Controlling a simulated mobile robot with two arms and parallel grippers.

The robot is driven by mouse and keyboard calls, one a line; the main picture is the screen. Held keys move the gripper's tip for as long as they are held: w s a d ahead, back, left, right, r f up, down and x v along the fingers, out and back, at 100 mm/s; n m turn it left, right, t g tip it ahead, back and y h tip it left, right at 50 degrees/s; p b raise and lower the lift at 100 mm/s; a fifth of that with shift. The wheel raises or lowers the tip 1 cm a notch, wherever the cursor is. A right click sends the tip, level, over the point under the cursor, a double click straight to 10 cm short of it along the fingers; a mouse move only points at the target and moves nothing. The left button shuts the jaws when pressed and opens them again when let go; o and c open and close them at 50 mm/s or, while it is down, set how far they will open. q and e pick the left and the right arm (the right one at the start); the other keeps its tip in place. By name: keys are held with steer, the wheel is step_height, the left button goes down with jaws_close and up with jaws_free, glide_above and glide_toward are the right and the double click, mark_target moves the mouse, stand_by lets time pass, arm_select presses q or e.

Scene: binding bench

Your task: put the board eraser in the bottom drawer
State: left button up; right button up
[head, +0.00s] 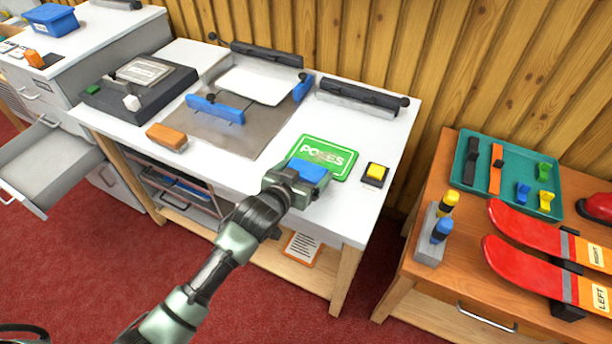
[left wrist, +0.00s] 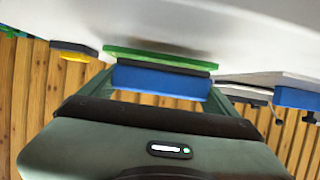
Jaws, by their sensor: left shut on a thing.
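My left gripper (head: 309,177) is shut on a blue block with a dark layer, which looks like the board eraser (head: 308,170). It is over the front of the white bench, beside the green sign. In the left wrist view the eraser (left wrist: 160,80) sits between the fingers, its dark side toward the white bench top; I cannot tell whether it touches the bench. At the far left, a grey cabinet has an empty drawer (head: 50,160) pulled out. A closed front with a handle (head: 107,175) shows lower down, right of that drawer. My right gripper is out of view.
The white bench (head: 270,150) carries a green sign (head: 327,150), a yellow button (head: 375,173), an orange block (head: 167,138), a dark press (head: 140,90) and a metal plate with blue bars. A wooden table (head: 440,165) stands right. Red carpet is clear in front.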

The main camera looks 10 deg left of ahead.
arm_select(q)
steer(key=shift+f, duration=1)
steer(key=shift+f, duration=0.1)
steer(key=o, duration=1.1)
